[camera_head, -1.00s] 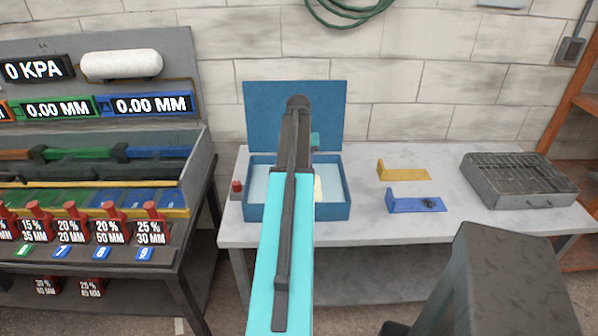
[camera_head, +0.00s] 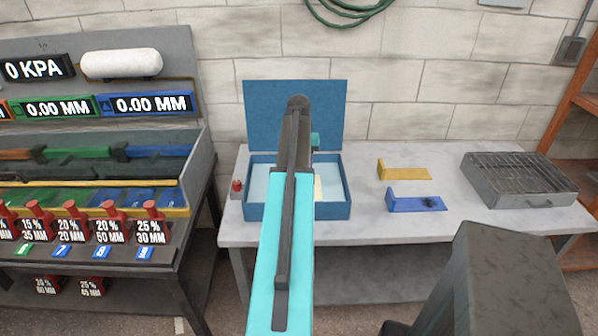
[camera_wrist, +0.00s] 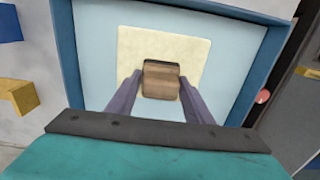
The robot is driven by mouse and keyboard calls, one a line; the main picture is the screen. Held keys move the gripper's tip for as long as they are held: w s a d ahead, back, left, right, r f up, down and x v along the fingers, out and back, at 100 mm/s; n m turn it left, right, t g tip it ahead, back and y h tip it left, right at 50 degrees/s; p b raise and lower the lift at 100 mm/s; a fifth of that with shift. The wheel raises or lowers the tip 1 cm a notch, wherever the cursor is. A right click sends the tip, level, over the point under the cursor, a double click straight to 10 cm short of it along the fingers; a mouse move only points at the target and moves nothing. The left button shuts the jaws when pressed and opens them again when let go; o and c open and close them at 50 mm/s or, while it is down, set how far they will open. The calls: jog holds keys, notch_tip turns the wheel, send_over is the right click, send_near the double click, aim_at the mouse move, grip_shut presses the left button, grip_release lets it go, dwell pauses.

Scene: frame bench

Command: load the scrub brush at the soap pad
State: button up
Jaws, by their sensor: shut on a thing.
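In the wrist view, my gripper (camera_wrist: 161,98) is shut on the scrub brush (camera_wrist: 161,80), a brown wooden block with a dark edge at its far side. The brush is over the cream square soap pad (camera_wrist: 190,48); I cannot tell whether it touches the pad. The pad lies on the pale floor of the blue box (camera_wrist: 258,70). In the head view, my arm covers the gripper, the brush and most of the pad; only a strip of the pad (camera_head: 318,188) shows right of the arm, inside the open blue box (camera_head: 335,212).
The blue lid (camera_head: 265,110) stands up behind the box. A red button (camera_head: 237,186) is left of the box. A yellow bracket (camera_head: 405,173) and a blue bracket (camera_head: 412,205) lie to the right. A grey metal basket (camera_head: 520,180) stands at the far right.

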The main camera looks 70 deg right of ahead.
jog(key=shift+a+f, duration=0.1)
jog(key=shift+f, duration=0.3)
dwell(2.4)
jog(key=shift+r+p, duration=2.5)
jog(key=shift+r, duration=1.1)
jog(key=w+a+f+n+b, duration=0.1)
jog(key=w+a+n, duration=0.4)
jog(key=w+a, duration=0.95)
jog(key=w+a+f+n+b, duration=0.15)
jog(key=w+a+n, duration=0.25)
jog(key=w+a, duration=1.05)
jog(key=w+a+n+b, duration=0.1)
jog(key=w+a+n, duration=0.2)
jog(key=a, duration=0.9)
jog(key=w+a+n+b, duration=0.1)
jog(key=w+a+n, duration=0.3)
jog(key=a, duration=0.9)
jog(key=w+a+f+n+b, duration=0.1)
jog(key=w+a+n, duration=0.2)
jog(key=a, duration=1)
jog(key=shift+w+n, duration=0.3)
jog(key=shift+w, duration=0.85)
jog(key=shift+a, duration=0.1)
